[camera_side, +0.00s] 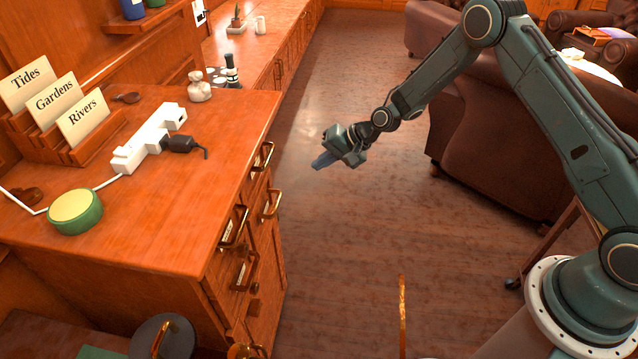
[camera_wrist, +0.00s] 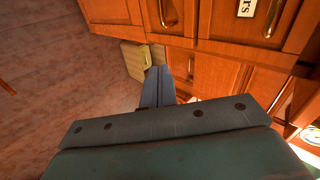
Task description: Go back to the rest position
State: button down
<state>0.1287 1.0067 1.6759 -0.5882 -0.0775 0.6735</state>
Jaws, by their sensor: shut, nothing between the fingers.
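My gripper (camera_side: 325,160) is in the middle of the side view, in the air over the open floor. It is to the right of the wooden cabinet's (camera_side: 190,235) drawer fronts and apart from them. Its fingers are shut with nothing between them. In the wrist view the closed fingers (camera_wrist: 158,85) point toward the floor and the cabinet fronts (camera_wrist: 235,75).
On the cabinet top are a white power strip (camera_side: 150,138) with a black plug (camera_side: 182,144), a green-yellow round button (camera_side: 75,211), and a card rack (camera_side: 65,150). Brass handles (camera_side: 233,228) stick out from the drawers. Brown armchairs (camera_side: 500,140) stand behind my arm. The floor between is clear.

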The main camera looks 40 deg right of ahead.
jog(key=s+d+r+n+h, duration=0.1)
jog(key=s+r+n+h, duration=0.15)
jog(key=s+r, duration=0.75)
jog(key=s+d+r+n+h, duration=0.1)
jog(key=s+d+r+n, duration=0.2)
jog(key=r, duration=1.2)
jog(key=s+d+r+n+h, duration=0.1)
jog(key=s+r, duration=0.2)
jog(key=s, duration=1.1)
jog(key=s+d+r+n+h, duration=0.1)
jog(key=s+d+r, duration=0.1)
jog(key=s, duration=1.2)
jog(key=shift+r+g+h, duration=0.35)
jog(key=shift+r+g, duration=0.05)
jog(key=shift+r, duration=0.25)
